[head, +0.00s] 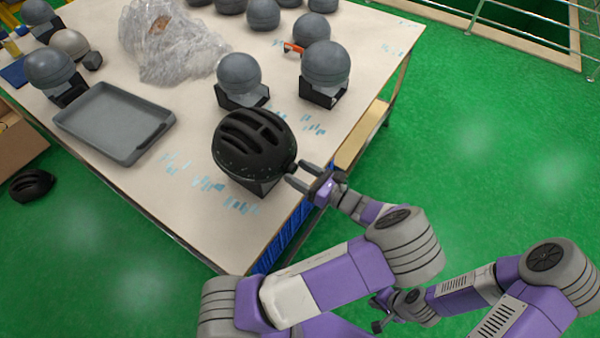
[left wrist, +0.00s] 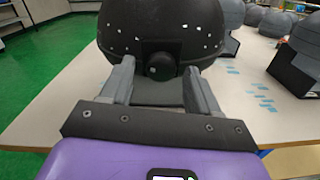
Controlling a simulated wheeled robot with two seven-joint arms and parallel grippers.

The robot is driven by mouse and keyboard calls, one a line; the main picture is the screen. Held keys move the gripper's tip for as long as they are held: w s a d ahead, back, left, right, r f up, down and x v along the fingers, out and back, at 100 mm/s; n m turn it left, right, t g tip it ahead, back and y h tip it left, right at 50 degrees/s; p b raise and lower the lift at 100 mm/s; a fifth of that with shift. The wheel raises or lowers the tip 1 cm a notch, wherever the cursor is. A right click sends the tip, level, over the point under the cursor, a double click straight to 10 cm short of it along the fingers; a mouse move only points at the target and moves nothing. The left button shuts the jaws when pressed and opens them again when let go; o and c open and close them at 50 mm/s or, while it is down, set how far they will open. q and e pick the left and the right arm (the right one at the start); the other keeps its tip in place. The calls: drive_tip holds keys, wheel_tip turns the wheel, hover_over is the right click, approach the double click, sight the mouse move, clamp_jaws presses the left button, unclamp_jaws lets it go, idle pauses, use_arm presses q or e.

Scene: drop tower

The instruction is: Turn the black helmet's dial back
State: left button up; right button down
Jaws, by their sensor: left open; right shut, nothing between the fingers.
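The black helmet (head: 252,142) with vents and small white specks sits on a dark stand near the table's front corner. Its round dial (left wrist: 160,66) sticks out at the lower back edge. My left gripper (head: 296,176) is at the helmet's back. In the left wrist view, the left gripper (left wrist: 158,78) is open, one finger on each side of the dial, with visible gaps to it. My right gripper (head: 379,314) is low beside the table, away from the helmet, partly hidden by my arm; it is shut and empty.
Grey dummy heads on stands (head: 324,64) (head: 239,73) stand behind the helmet. A grey tray (head: 115,122) and crumpled clear plastic (head: 170,45) lie on the table (head: 190,215). Another black helmet (head: 32,185) lies on the green floor. The floor right of the table is clear.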

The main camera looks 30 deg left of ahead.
use_arm(q)
drive_tip(key=shift+a, duration=0.2)
drive_tip(key=c, duration=1)
drive_tip(key=shift+c, duration=0.3)
drive_tip(key=shift+n, duration=0.3)
